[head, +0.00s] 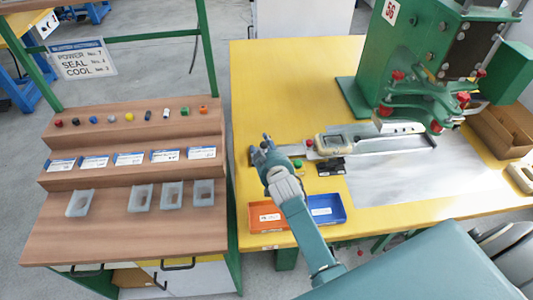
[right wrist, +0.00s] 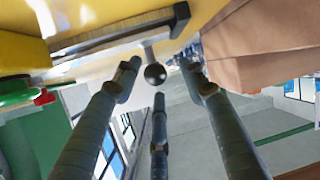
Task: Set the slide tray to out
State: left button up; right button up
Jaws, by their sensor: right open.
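The slide tray (head: 350,139) is a pale frame with a rounded opening, on a grey metal rail (head: 405,146) under the green press. In the right wrist view, a black ball knob (right wrist: 155,74) on a short metal stem stands at the rail's end (right wrist: 115,40). My right gripper (head: 265,147) is at the left end of the rail in the head view and hides the knob there. Its three fingers (right wrist: 160,88) are spread open around the knob, apart from it as far as I can see. My left gripper is not in view.
The green press (head: 405,60) with red knobs stands on the yellow table (head: 285,75). An orange bin (head: 268,229) and a blue bin (head: 328,220) sit near the front edge. A stepped wooden rack (head: 130,230) with small parts stands left, past a narrow gap.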

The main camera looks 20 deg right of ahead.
jog(key=v, duration=1.1)
jog(key=shift+a, duration=0.15)
jog(key=shift+s+r, duration=0.1)
